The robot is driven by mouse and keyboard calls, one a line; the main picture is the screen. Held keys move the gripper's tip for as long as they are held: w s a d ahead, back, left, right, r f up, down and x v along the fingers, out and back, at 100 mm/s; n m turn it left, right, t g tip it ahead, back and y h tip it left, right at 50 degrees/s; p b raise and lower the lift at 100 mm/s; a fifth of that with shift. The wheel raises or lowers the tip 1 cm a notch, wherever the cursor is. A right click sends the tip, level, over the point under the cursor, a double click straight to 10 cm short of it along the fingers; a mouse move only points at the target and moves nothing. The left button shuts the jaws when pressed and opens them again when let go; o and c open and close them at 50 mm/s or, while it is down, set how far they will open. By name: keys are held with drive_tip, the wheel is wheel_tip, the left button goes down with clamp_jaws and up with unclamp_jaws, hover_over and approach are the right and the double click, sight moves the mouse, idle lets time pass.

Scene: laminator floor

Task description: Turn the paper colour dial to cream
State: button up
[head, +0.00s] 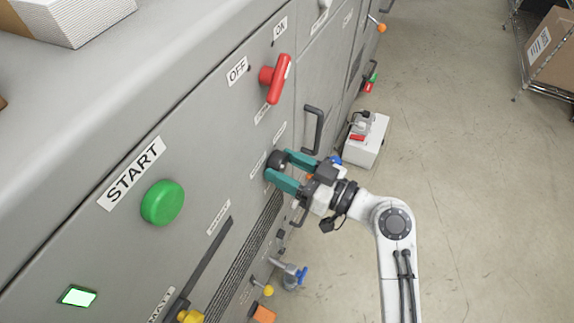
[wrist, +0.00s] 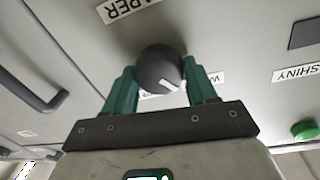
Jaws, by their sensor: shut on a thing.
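The paper colour dial (wrist: 158,68) is a dark round knob with a white pointer mark, on the grey machine panel. In the wrist view the pointer is toward the knob's lower right. My gripper (wrist: 160,82) has its teal fingers on both sides of the dial, shut on it. In the head view the dial (head: 277,160) shows dark between the fingertips of my gripper (head: 275,170). A label reading "PAPER" (wrist: 127,8) is partly cut off above the dial in the wrist view. The label behind the dial is mostly hidden, so I cannot read the dial's setting.
The panel also has a green START button (head: 162,202), a red OFF/ON handle (head: 275,78) and a black door handle (head: 313,130). A blue-handled valve (head: 292,275) sticks out low. A white box (head: 367,140) stands on the floor. Open floor lies to the right.

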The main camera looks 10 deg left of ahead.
drive_tip(key=c, duration=0.3)
drive_tip(key=shift+m+p, duration=0.3)
drive_tip(key=shift+r+m+p, duration=0.15)
drive_tip(key=shift+m+p, duration=0.55)
drive_tip(key=shift+m, duration=0.2)
drive_tip(key=m+p, duration=0.2)
drive_tip(key=m, duration=0.1)
drive_tip(key=shift+r+h+p, duration=0.1)
drive_tip(key=shift+h+p, duration=0.2)
drive_tip(key=shift+p, duration=0.05)
drive_tip(key=m+p, duration=0.4)
drive_tip(key=m, duration=0.1)
drive_tip(key=shift+w+d+g, duration=0.1)
drive_tip(key=shift+w+g, duration=0.05)
drive_tip(key=shift+g, duration=0.25)
drive_tip(key=shift+m+p, duration=0.9)
drive_tip(key=shift+m, duration=0.4)
drive_tip(key=shift+f+m, duration=0.25)
drive_tip(key=shift+m, duration=0.05)
